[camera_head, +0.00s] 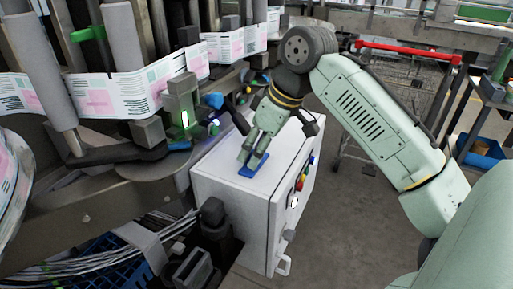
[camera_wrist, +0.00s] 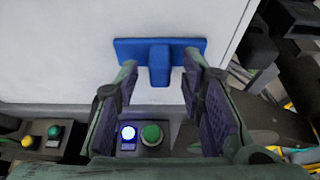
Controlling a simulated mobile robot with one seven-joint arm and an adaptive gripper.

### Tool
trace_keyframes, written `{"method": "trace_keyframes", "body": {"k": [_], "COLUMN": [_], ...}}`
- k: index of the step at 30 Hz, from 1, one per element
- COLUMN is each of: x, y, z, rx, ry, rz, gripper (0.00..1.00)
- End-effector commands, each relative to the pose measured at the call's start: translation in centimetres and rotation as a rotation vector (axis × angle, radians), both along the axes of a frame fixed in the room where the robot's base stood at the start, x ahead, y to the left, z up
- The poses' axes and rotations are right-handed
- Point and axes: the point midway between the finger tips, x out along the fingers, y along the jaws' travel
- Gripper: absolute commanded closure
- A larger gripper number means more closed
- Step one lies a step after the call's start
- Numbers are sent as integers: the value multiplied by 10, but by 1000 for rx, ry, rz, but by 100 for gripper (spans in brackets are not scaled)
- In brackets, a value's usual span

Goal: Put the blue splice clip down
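The blue splice clip (camera_head: 254,167) lies on the white top of the control cabinet (camera_head: 222,172), under my fingertips. In the wrist view the clip (camera_wrist: 160,62) is a flat blue bar with a block-shaped tab standing out from its middle. My gripper (camera_head: 253,158) points down at it. In the wrist view the two fingers of my gripper (camera_wrist: 160,72) stand apart, one on each side of the tab, with a visible gap on both sides. The fingertips are close to the bar; whether they touch it I cannot tell.
The labelling machine with its printed web (camera_head: 120,95) stands at the left, close to the cabinet. Coloured buttons (camera_head: 300,184) sit on the cabinet's right side. A cart with a red handle (camera_head: 408,50) stands behind my arm. Bare cabinet top surrounds the clip.

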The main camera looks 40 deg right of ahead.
Motion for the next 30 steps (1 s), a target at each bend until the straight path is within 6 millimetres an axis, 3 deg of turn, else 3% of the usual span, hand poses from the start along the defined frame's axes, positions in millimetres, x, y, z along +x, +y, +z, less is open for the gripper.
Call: {"method": "trace_keyframes", "body": {"k": [8, 22, 30], "x": [-3, -36, -43], "y": [-2, -15, -18], "z": [11, 99, 114], "rx": [-1, -1, 0], "ry": [-3, -1, 1], "rz": [-1, -2, 0], "gripper": [64, 64, 64]}}
